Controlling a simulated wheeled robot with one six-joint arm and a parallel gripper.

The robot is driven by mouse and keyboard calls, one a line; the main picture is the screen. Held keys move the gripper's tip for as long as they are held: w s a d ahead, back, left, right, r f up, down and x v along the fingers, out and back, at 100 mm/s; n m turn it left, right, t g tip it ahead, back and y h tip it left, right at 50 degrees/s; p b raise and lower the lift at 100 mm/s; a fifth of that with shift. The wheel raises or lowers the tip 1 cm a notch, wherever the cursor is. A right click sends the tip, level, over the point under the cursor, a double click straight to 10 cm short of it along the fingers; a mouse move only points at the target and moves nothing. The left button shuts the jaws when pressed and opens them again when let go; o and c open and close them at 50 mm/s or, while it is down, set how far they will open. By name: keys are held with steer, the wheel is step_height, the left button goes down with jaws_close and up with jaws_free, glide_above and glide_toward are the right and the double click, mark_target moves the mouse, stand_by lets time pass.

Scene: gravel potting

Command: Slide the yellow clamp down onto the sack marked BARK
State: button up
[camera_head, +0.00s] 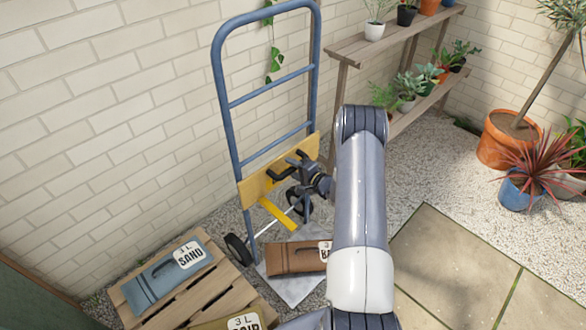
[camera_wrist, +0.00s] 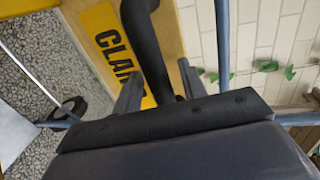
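The yellow clamp (camera_head: 254,190) is a board across the blue upright frame, with a yellow arm slanting down from it and a black handle. In the wrist view its label (camera_wrist: 112,52) reads CLAM, the rest hidden. My gripper (camera_head: 300,178) is at the clamp's handle. In the wrist view the black handle (camera_wrist: 156,55) runs between my gripper's two fingers (camera_wrist: 160,88), with gaps visible beside it, so the fingers look open. The brown sack (camera_head: 292,258) lies below the clamp, apart from it; its label shows "BA", the rest hidden behind my arm.
The blue hand truck (camera_head: 226,110) stands against the brick wall. A blue-grey SAND sack (camera_head: 150,285) and a partly visible olive sack (camera_head: 213,325) lie on a wooden pallet (camera_head: 190,297). A plant shelf (camera_head: 352,47) and potted plants stand at the right.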

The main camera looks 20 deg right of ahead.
jaws_close()
stand_by(0.3)
